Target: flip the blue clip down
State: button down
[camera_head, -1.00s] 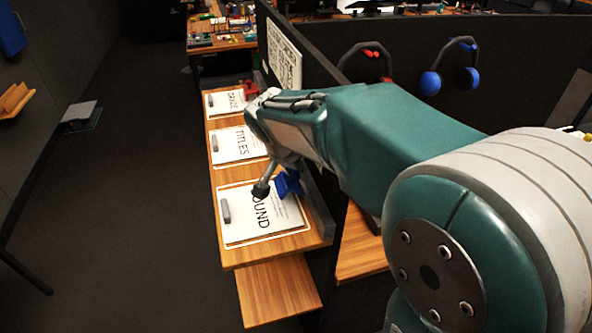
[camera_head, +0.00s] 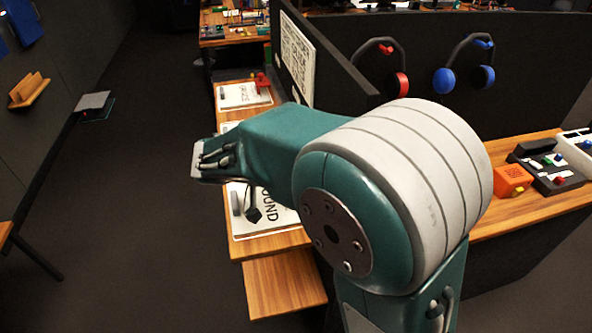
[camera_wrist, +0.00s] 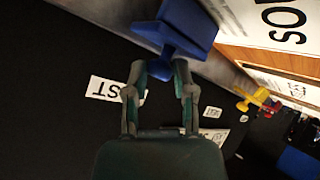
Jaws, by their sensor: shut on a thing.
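The blue clip (camera_wrist: 178,28) is at the top of the wrist view, beside the grey edge of the panel. My gripper (camera_wrist: 160,70) has its two fingers on the near part of the clip, one on each side, and is shut on it. In the head view my arm covers the clip. Only a dark piece of my gripper (camera_head: 254,214) shows there, low over the front sheet.
A wooden shelf (camera_head: 262,246) bears printed sheets, one reading "OUND" (camera_head: 270,220). A dark partition stands behind, with red headphones (camera_head: 401,84) and blue headphones (camera_head: 445,80). An orange box (camera_head: 513,180) sits on the right desk.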

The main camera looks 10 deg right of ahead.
jog(key=shift+a+f+h, duration=0.15)
jog(key=shift+h, duration=0.15)
dwell(0.4)
jog(key=c, duration=0.7)
grip_release()
jog(key=shift+c, duration=0.2)
jog(key=shift+a, duration=0.1)
jog(key=v, duration=1.2)
jog(key=shift+f, duration=0.1)
